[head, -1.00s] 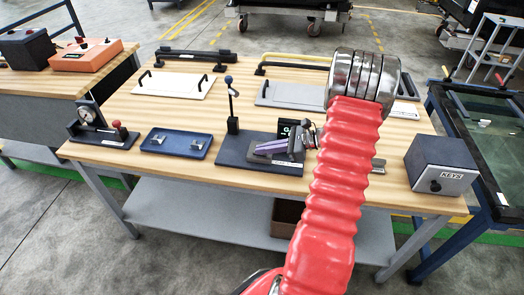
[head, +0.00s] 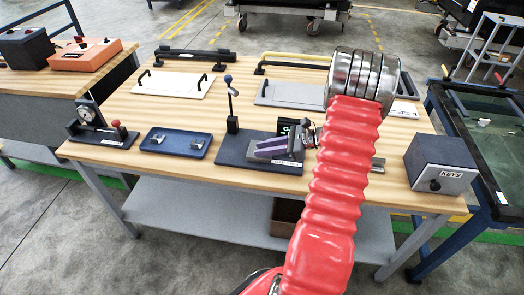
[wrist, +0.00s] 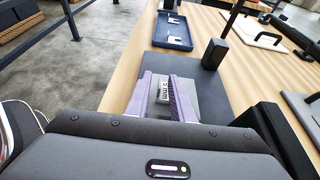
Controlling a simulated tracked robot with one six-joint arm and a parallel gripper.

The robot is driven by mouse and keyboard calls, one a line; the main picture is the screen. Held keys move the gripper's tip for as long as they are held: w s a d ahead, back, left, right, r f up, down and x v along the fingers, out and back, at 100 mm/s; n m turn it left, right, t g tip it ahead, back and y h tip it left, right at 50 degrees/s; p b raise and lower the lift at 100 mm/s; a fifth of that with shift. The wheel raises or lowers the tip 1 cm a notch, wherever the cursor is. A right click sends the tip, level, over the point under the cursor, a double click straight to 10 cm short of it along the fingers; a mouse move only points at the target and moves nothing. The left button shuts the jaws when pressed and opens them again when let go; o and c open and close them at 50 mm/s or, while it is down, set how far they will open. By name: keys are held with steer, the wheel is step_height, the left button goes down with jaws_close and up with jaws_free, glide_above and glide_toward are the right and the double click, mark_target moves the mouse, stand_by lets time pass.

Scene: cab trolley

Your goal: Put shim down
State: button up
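The shim (wrist: 163,91), a small pale piece with a "5 mm" mark, shows between my purple fingers in the wrist view. My gripper (wrist: 161,88) appears open, with a finger on each side of the shim; whether either finger touches it is unclear. In the head view my gripper (head: 262,149) is low over a dark base plate (head: 232,157) at the front of the table. The base plate also shows in the wrist view (wrist: 184,63). The shim is not clear in the head view.
A post with a blue knob (head: 231,105) stands on the base plate, left of my gripper. A KEYS box (head: 441,163) stands right. Handled plates lie behind.

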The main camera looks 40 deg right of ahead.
steer(key=v, duration=1.2)
stand_by(0.4)
